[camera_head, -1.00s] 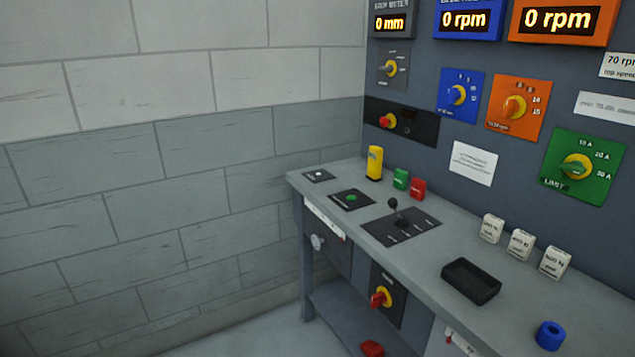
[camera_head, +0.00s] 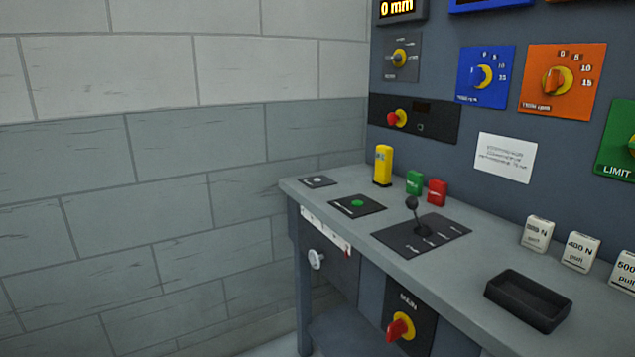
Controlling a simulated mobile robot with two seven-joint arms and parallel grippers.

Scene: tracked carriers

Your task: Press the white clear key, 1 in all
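The white clear key (camera_head: 318,180) is a small pale button on a dark square plate at the far left end of the grey bench top (camera_head: 470,262). Nothing covers it. A green button (camera_head: 357,203) on a larger dark plate sits just to its right and nearer. Neither of my grippers shows in the head view.
A black lever (camera_head: 413,215) stands up from a dark plate on the bench. A yellow block (camera_head: 383,166), green block (camera_head: 414,182) and red block (camera_head: 437,191) stand behind. A black tray (camera_head: 528,300) and white weight blocks (camera_head: 580,252) are at right. A red-yellow knob (camera_head: 401,327) juts from the front.

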